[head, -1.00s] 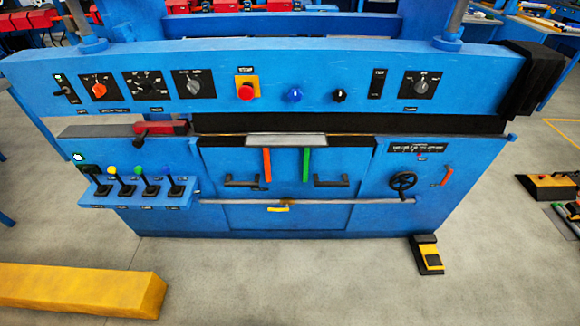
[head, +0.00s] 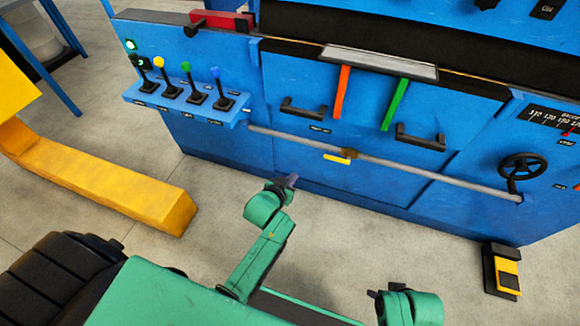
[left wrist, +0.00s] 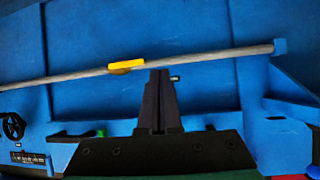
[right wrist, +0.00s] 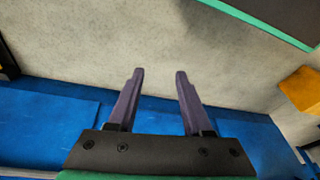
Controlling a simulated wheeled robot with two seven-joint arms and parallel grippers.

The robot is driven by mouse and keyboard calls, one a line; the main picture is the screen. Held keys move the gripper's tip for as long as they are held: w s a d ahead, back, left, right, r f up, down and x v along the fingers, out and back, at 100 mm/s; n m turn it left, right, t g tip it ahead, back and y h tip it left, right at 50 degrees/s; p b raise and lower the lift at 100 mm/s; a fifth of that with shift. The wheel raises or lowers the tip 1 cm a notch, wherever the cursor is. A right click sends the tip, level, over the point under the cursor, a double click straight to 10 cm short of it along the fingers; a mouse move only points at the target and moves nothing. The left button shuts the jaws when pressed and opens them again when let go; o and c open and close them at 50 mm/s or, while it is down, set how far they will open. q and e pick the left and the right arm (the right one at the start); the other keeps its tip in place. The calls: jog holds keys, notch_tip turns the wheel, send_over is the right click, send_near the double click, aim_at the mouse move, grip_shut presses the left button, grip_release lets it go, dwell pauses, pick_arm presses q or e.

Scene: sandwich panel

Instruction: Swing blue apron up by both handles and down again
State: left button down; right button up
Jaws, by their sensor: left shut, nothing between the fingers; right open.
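The blue apron (head: 290,75) hangs closed on the machine's front. Its left black handle (head: 303,112) and right black handle (head: 420,140) are both free. An orange bar (head: 342,92) and a green bar (head: 395,103) are between them. My left gripper (head: 288,181) is shut and empty, in front of and below the left handle, apart from it. In the left wrist view, the shut fingers (left wrist: 160,75) point up before the blue front. My right gripper (head: 373,294) is low in front of the machine; the right wrist view shows its fingers (right wrist: 159,72) open and empty.
A grey rail (head: 440,180) with a yellow tag (head: 337,158) crosses the lower front. A lever shelf (head: 190,108) juts out at left, and a black handwheel (head: 523,168) is at right. A yellow beam (head: 120,190) and a foot pedal (head: 503,270) are on the floor.

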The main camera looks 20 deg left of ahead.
pick_arm(q)
jog(key=w+a+r+n+t+y+b, duration=0.1)
jog(key=w+r+t+b, duration=0.15)
jog(key=r, duration=0.35)
jog(key=w+a+r+n+t+b, duration=0.1)
jog(key=w+a+r+t+b, duration=0.15)
jog(key=r, duration=0.35)
pick_arm(e)
notch_tip(320, 180, up, 4)
jog(key=a+r, duration=0.1)
jog(key=a, duration=0.1)
pick_arm(q)
jog(key=w+d+f+b, duration=0.1)
jog(key=w+b, duration=0.6)
jog(key=w, duration=0.2)
jog(key=shift+w+f+g, duration=0.25)
jog(key=shift+w+g, duration=0.05)
jog(key=shift+w, duration=0.1)
pick_arm(e)
jog(key=w+a+f+t+y, duration=0.4)
jog(key=a+f+t, duration=0.4)
jog(key=a, duration=0.2)
jog(key=shift+w+a+f+m+y, duration=0.2)
jog(key=shift+w+a+m+y, duration=0.1)
jog(key=shift+y, duration=0.4)
